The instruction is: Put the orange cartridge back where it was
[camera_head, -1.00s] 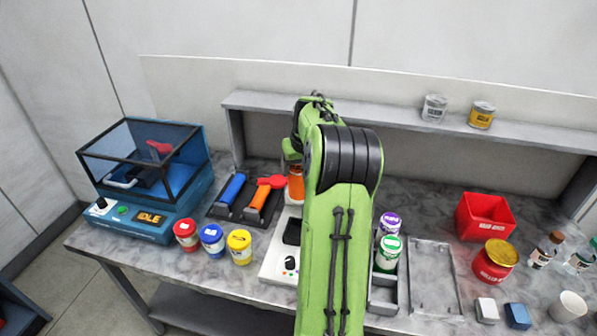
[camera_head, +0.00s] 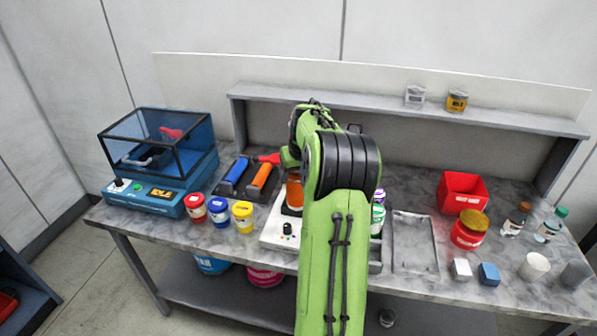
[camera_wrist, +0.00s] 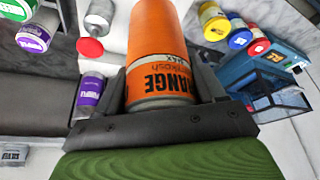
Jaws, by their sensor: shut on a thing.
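Red (camera_head: 194,208), blue (camera_head: 218,211) and yellow (camera_head: 243,217) cartridges stand left of the device. A blue machine (camera_head: 150,199) stands far left. An empty grey tray (camera_head: 414,243) and red bin (camera_head: 463,193) lie right.

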